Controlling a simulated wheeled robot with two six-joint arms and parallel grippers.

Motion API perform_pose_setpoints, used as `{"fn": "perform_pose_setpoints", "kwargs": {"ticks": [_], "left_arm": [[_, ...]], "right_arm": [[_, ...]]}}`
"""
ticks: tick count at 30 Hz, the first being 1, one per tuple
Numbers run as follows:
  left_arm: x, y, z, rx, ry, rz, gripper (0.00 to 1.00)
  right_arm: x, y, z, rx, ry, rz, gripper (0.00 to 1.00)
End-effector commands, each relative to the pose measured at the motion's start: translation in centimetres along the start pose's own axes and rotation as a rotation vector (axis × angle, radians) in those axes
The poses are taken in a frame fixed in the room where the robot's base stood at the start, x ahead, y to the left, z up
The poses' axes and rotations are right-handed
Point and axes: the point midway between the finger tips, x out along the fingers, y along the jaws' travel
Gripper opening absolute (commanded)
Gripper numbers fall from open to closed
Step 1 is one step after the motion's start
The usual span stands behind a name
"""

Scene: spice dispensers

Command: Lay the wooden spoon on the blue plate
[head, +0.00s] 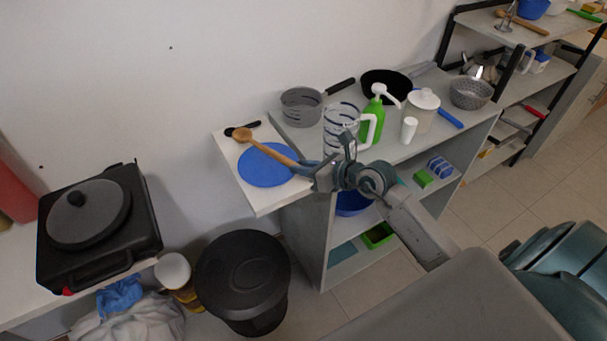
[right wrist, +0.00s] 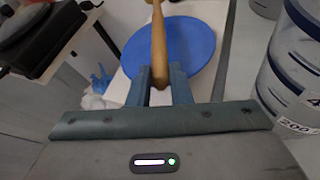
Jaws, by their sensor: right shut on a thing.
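The wooden spoon (head: 273,152) is held at its handle end by my right gripper (head: 308,172), which is shut on it. The spoon's bowl points left, over the far edge of the blue plate (head: 262,172). The plate lies flat on the white side board at the left end of the shelf. In the right wrist view the spoon handle (right wrist: 159,45) runs from between the fingers (right wrist: 160,85) across the blue plate (right wrist: 190,48). I cannot tell whether the spoon touches the plate. My left gripper is not in view.
A measuring jug (head: 341,128) stands close behind my right gripper. A grey saucepan (head: 301,106), a green pump bottle (head: 374,121) and a white canister (head: 421,110) share the shelf top. A black bin (head: 243,275) stands below.

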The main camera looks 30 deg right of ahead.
Motion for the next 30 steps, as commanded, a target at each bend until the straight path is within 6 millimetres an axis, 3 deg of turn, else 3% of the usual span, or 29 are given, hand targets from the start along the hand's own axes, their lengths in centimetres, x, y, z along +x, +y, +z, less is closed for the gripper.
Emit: {"fn": "perform_pose_setpoints", "kwargs": {"ticks": [1,6,17,18,21,30], "left_arm": [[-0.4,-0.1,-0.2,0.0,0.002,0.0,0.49],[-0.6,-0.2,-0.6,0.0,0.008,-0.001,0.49],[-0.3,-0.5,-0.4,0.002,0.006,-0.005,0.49],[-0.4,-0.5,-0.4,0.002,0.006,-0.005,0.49],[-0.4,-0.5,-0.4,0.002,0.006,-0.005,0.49],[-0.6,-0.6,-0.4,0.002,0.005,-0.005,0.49]], "right_arm": [[0.3,0.0,-1.1,0.012,0.006,0.002,0.0],[1.0,-0.3,-2.9,0.008,0.003,0.002,0.0],[1.2,-0.4,-3.3,0.005,0.002,0.002,0.0],[1.2,-0.4,-3.2,0.005,0.003,0.002,0.24],[1.2,-0.4,-3.2,0.005,0.003,0.002,0.4],[1.1,-0.4,-3.0,0.005,0.003,0.002,0.4]]}}
